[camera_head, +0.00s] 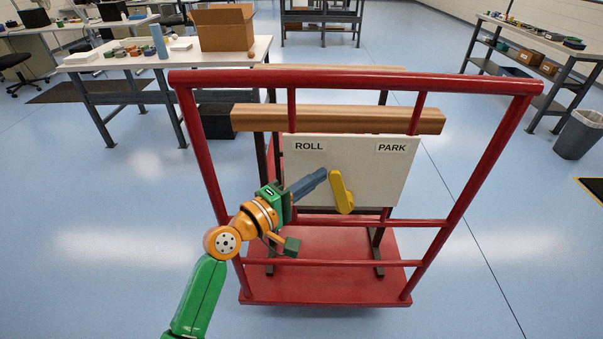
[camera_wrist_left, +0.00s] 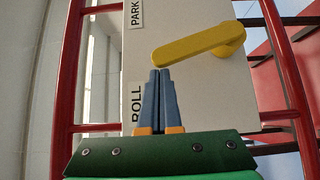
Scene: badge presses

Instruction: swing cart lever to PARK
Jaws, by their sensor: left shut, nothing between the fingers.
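The yellow lever (camera_head: 341,190) is mounted on the pale panel (camera_head: 300,170) of the red cart (camera_head: 350,80). Its hub is low and its free end points up, leaning slightly toward the ROLL label (camera_head: 309,146); the PARK label (camera_head: 392,147) is at upper right. My left gripper (camera_head: 322,172) is shut and empty, its blue fingers on the ROLL side of the lever's free end. In the left wrist view, the fingertips (camera_wrist_left: 159,72) lie right against or very near the edge of the lever (camera_wrist_left: 200,44); I cannot tell if they touch. My right gripper is out of view.
Red cart rails (camera_head: 462,205) frame the panel on both sides, and a wooden beam (camera_head: 340,119) crosses above it. A table (camera_head: 110,65) with a cardboard box (camera_head: 222,28) stands at back left. A shelf and grey bin (camera_head: 578,134) are at right. Surrounding floor is clear.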

